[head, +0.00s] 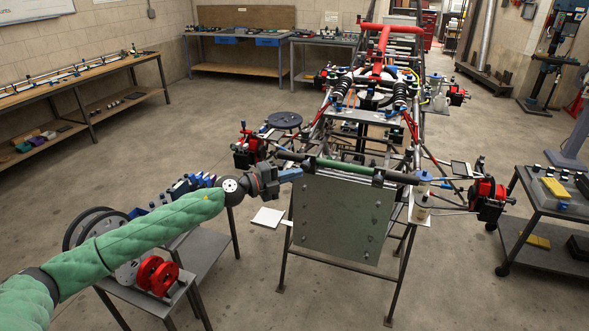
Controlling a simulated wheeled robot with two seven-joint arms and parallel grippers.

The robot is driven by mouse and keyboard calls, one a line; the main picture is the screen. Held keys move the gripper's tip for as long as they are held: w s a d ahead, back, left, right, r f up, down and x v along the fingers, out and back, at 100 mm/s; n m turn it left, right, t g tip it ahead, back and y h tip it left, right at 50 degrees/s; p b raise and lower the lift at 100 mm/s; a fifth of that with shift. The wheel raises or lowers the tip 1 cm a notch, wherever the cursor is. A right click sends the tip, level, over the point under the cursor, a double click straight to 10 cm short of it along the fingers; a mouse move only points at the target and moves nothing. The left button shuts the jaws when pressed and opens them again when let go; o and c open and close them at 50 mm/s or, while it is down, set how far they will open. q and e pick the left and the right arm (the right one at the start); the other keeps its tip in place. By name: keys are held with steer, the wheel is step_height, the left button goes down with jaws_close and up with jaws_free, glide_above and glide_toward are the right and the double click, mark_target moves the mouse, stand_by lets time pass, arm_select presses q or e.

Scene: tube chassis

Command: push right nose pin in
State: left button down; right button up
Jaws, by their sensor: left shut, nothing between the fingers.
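The tube chassis (352,117) stands on a stand in the middle, its nose end toward me. A dark cross bar with a green middle (343,168) runs over the top of a grey-green nose plate (340,218). Dark collars sit on the bar near both ends of the plate. My left gripper (296,174) is shut and empty, with its tip at the plate's upper left corner, just below the bar. I cannot tell whether it touches anything. The right nose pin is too small or hidden to make out. My right gripper is out of view.
A low grey table with red discs (158,274) and dark wheels stands under my left arm. A red and black brake assembly (488,198) is at the chassis's right, beside a cart (548,205). A bottle (421,206) stands right of the plate.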

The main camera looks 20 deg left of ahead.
mark_target(307, 162)
arm_select(q)
steer(key=shift+w, duration=0.7)
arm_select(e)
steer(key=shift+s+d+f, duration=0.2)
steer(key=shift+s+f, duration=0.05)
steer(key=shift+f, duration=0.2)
arm_select(q)
steer(key=shift+w, duration=0.1)
steer(key=w, duration=0.3)
steer(key=shift+w+r, duration=0.2)
steer(key=shift+w, duration=0.2)
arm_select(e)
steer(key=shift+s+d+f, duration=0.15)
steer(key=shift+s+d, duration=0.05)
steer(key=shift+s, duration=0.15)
arm_select(q)
steer(key=shift+a, duration=0.1)
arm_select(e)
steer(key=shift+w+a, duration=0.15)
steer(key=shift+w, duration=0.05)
